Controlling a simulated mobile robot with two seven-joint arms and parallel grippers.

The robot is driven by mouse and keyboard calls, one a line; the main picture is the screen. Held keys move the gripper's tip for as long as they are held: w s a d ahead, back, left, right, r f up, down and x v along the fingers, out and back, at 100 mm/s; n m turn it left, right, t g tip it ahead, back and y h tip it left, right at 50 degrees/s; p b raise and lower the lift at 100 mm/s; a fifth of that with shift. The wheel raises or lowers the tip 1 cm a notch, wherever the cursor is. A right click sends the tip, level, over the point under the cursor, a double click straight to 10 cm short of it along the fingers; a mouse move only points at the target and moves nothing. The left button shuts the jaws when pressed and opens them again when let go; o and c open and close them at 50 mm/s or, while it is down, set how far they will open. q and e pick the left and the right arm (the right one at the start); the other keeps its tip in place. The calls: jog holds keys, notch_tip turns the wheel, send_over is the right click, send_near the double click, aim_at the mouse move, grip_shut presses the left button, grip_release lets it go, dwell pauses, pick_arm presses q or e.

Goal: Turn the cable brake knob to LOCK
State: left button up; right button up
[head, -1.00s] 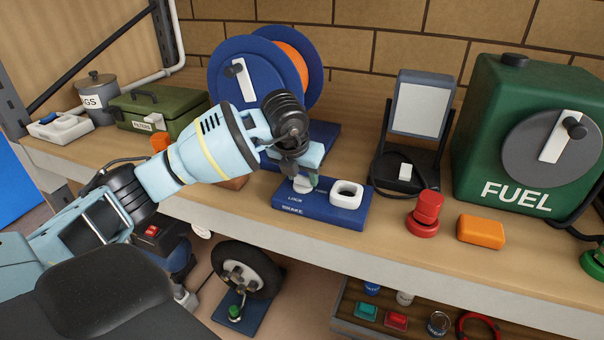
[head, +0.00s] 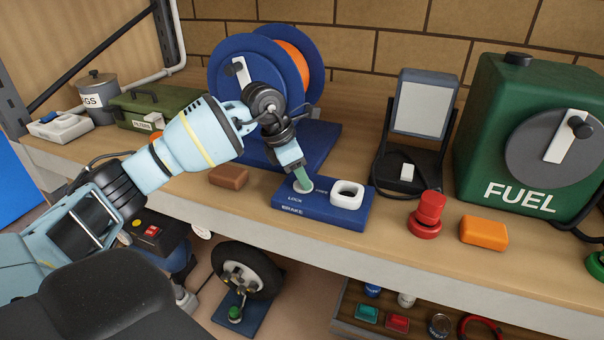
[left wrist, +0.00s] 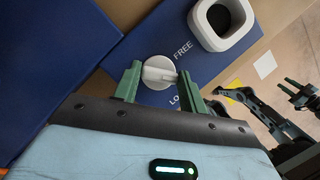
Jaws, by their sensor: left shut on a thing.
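The cable brake is a blue plate (head: 335,217) on the bench with LOCK and BRAKE lettering. Its round pale knob (head: 302,186) is partly hidden by my left gripper (head: 302,178) in the head view. In the left wrist view the knob (left wrist: 157,72) has a raised bar lying between the green fingers of my left gripper (left wrist: 160,88). The gripper is shut on the knob. The bar lies roughly sideways, between the FREE lettering and the partly hidden LO lettering. My right gripper (left wrist: 304,94) seems to show small at the wrist view's right edge; its jaws are unclear.
A white square ring (head: 346,194) sits on the plate right beside the knob. A brown block (head: 229,176) is to the left, and the blue cable reel (head: 233,80) stands behind. A red button (head: 428,212) and orange block (head: 484,232) are to the right.

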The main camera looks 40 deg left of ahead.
pick_arm(q)
jog(key=m+g, duration=0.1)
jog(key=m, duration=0.1)
jog(key=m+h+b, duration=0.1)
jog(key=m, duration=0.2)
jog(key=shift+w+a+g, duration=0.1)
jog(key=shift+w+g, duration=0.05)
jog(key=shift+g, duration=0.25)
jog(key=shift+m+g+b, duration=0.3)
jog(key=shift+m+b, duration=0.1)
jog(key=shift+m, duration=0.7)
pick_arm(e)
jog(key=shift+s+a+f, duration=0.1)
jog(key=shift+s+f, duration=0.15)
jog(key=shift+f, duration=0.3)
jog(key=shift+s+a+f, duration=0.1)
jog(key=shift+s+f, duration=0.1)
jog(key=shift+f, duration=0.35)
jog(key=shift+s, duration=0.2)
pick_arm(q)
jog(key=o, duration=1)
pick_arm(e)
jog(key=shift+s+f, duration=0.1)
jog(key=shift+s, duration=0.05)
